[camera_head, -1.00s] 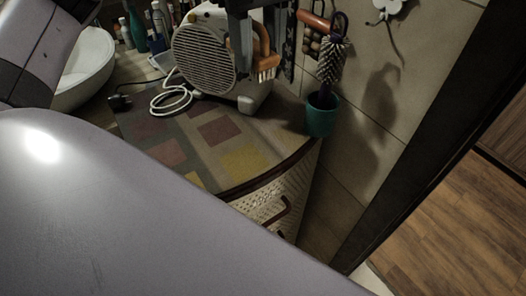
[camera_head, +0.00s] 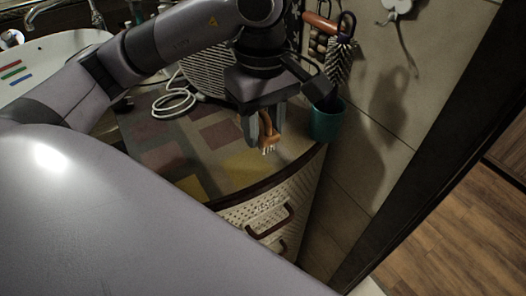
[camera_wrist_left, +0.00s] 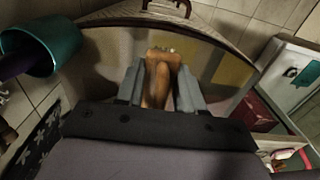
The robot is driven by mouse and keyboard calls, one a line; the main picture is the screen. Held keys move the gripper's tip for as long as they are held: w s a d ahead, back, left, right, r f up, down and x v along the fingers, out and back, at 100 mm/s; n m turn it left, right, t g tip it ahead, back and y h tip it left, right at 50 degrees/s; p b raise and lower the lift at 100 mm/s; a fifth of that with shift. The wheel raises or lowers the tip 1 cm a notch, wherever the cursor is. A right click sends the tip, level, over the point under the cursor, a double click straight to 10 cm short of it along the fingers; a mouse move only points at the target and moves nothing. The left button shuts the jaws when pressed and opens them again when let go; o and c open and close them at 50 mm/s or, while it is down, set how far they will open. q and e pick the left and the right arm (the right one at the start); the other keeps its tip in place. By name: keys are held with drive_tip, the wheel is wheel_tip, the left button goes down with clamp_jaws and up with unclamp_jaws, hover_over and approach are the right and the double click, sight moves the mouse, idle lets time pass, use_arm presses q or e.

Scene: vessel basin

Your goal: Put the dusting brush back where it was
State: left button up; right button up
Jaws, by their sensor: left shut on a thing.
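The dusting brush (camera_head: 267,144) is a small orange-brown wooden brush with pale bristles. My left gripper (camera_head: 265,127) points down over the cabinet top and is shut on it, with the bristles hanging below the fingers. In the left wrist view the brush (camera_wrist_left: 160,68) sits between the two grey fingers (camera_wrist_left: 159,88), above the cabinet top. I cannot tell whether the bristles touch the surface. My right gripper is not in view.
A teal cup (camera_head: 326,122) holding a dark spiky brush (camera_head: 340,62) stands close right of the gripper, by the tiled wall. The fan heater (camera_head: 205,70) and white cable (camera_head: 173,103) are behind. The checkered cabinet top (camera_head: 190,150) is clear at front left.

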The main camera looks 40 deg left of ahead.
sight(263, 112)
use_arm(q)
drive_tip(key=shift+f, duration=3.05)
drive_tip(key=shift+f+b, duration=0.25)
drive_tip(key=shift+b, duration=0.1)
drive_tip(key=o, duration=1)
drive_tip(key=shift+r, duration=0.1)
drive_tip(key=shift+r, duration=0.1)
drive_tip(key=shift+r+p, duration=0.2)
drive_tip(key=shift+p, duration=0.25)
wheel_tip(263, 112, up, 12)
drive_tip(key=shift+f, duration=0.1)
